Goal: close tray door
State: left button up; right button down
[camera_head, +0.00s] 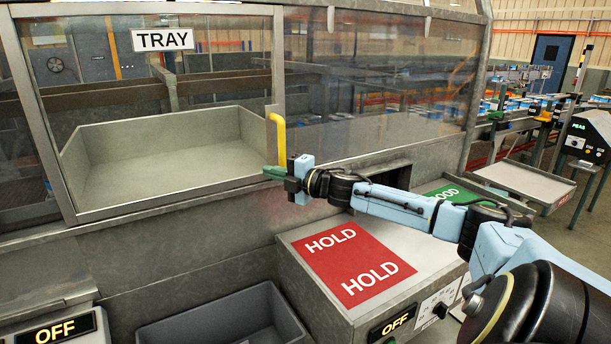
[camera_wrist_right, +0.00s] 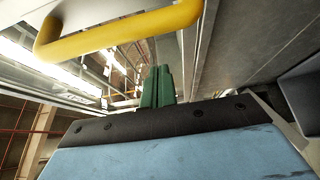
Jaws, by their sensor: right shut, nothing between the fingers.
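The tray door (camera_head: 225,72) is a clear panel in a metal frame with a "TRAY" label, at the left of the head view. A grey tray (camera_head: 170,147) shows behind it. A yellow handle (camera_head: 279,139) stands on the frame's right edge; it also crosses the top of the right wrist view (camera_wrist_right: 120,32). My right gripper (camera_head: 268,172) has green fingertips, shut and empty, close to the lower end of the handle. In the right wrist view the green fingers (camera_wrist_right: 157,87) are together. I cannot tell whether they touch the handle. My left gripper is not in view.
A red "HOLD" pad (camera_head: 353,262) lies on the bench below my right arm. A green "GOOD" pad (camera_head: 450,194) is partly behind the arm. A grey bin (camera_head: 215,318) stands below, left of the bench. Control boxes reading "OFF" (camera_head: 62,331) are at the front.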

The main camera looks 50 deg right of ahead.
jog(key=s+d, duration=0.1)
jog(key=s, duration=0.8)
jog(key=shift+s+d+f, duration=0.15)
jog(key=shift+s+d, duration=0.05)
jog(key=shift+d, duration=0.15)
dwell(0.3)
